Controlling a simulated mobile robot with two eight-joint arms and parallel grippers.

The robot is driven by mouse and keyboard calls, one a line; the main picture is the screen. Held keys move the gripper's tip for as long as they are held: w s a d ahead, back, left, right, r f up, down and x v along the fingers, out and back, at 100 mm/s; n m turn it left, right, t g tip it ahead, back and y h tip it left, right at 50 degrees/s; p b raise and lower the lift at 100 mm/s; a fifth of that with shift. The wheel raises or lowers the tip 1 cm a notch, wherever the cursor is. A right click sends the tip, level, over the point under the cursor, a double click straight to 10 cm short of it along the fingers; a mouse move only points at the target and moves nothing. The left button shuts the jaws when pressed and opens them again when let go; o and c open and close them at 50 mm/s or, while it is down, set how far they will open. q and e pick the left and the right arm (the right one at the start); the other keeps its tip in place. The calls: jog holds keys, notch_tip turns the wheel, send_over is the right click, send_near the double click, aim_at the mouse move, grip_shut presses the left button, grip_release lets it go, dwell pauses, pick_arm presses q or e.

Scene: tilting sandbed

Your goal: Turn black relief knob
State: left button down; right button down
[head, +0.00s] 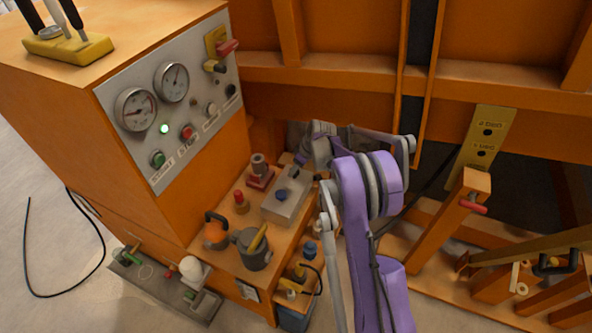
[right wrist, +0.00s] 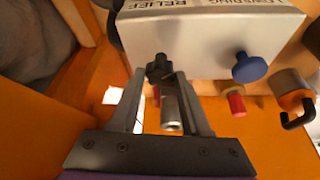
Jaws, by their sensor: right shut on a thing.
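The silver block (right wrist: 200,45) carries the printed words LOWERING and RELIEF. The black relief knob (right wrist: 158,72), small and lobed, sits at the block's edge by the word RELIEF. My right gripper (right wrist: 159,77) is shut on the black knob, one finger on each side. A metal cylinder (right wrist: 172,112) shows between the fingers. In the head view the block (head: 287,195) lies on the orange bench, and my right gripper (head: 304,158) reaches its far end. The black knob is hidden there behind my arm and gripper. My left gripper is out of view.
A blue knob (right wrist: 248,67) sits on the same block, with a red-capped fitting (right wrist: 236,103) close by. The gauge panel (head: 170,100) stands to the left. An orange frame wall (head: 340,75) is behind. A grey pot (head: 252,249) stands at the bench front.

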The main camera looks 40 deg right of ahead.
jog(key=m+h+b, duration=0.1)
jog(key=m, duration=0.2)
jog(key=shift+a+m, duration=0.15)
jog(key=shift+m, duration=0.25)
jog(key=m+h+b, duration=0.1)
jog(key=m, duration=0.2)
jog(key=shift+a+m+h+b, duration=0.1)
jog(key=shift+m+h+b, duration=0.2)
jog(key=shift+h+b, duration=0.1)
jog(key=m+h, duration=0.1)
jog(key=m, duration=0.1)
jog(key=m+g+b, duration=0.1)
jog(key=m, duration=0.2)
jog(key=shift+a+m+h+b, duration=0.1)
jog(key=shift+m+h+b, duration=0.2)
jog(key=shift+h, duration=0.1)
jog(key=shift+g, duration=0.3)
jog(key=shift+c, duration=1.8)
grip_release()
jog(key=shift+w, duration=0.1)
